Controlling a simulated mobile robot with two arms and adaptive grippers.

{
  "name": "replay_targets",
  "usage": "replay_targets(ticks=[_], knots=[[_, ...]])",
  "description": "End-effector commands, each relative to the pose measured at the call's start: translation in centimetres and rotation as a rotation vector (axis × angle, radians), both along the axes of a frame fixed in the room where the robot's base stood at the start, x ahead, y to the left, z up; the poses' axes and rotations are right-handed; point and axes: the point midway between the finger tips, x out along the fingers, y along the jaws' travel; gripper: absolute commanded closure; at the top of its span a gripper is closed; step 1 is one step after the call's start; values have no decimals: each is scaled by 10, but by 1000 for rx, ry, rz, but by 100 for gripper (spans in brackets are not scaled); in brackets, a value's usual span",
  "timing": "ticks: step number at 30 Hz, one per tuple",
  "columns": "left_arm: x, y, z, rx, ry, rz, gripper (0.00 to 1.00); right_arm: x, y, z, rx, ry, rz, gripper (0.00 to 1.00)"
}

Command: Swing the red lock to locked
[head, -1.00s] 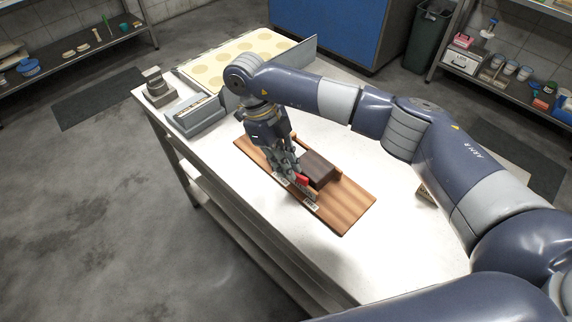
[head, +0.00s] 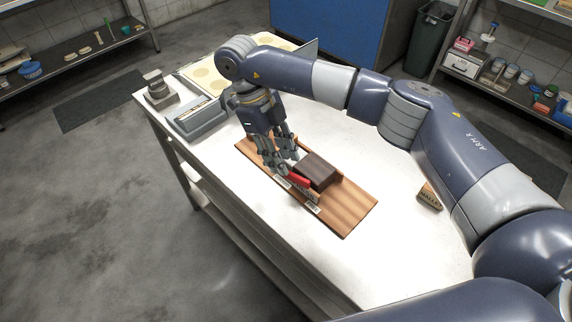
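The red lock (head: 300,181) is a small red bar on the front side of a dark brown block (head: 317,170), on a wooden board (head: 346,206) on the white table. Small printed labels (head: 312,209) lie along the board's front edge, too small to read. My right gripper (head: 281,164) points down over the left part of the board, at the left end of the red lock. Its fingers look spread, with nothing clearly between them. Whether a finger touches the lock I cannot tell. My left gripper is out of view.
A small wooden block with lettering (head: 429,196) lies right of the board. A grey tray (head: 199,118) and a grey device (head: 158,88) stand at the table's left end, near a panel with pale discs (head: 205,76).

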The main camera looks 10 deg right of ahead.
Motion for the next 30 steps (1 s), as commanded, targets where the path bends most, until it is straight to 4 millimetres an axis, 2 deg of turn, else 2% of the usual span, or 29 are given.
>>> replay_targets(ticks=[3,9,19,20,23,26,27,29,30], knots=[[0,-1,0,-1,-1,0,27,5,5,17,-1,-2,0,70],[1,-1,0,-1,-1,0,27,10,10,33,0,0,0,70],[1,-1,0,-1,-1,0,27,10,11,37,0,1,0,70],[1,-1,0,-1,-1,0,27,10,11,37,0,1,0,68],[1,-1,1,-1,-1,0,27,9,15,35,15,3,8,45],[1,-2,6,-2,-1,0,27,6,32,27,91,9,42,22],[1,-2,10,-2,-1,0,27,3,45,21,145,13,65,19],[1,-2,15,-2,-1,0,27,-2,68,13,245,16,107,19],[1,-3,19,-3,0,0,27,-6,87,8,326,17,136,19]])
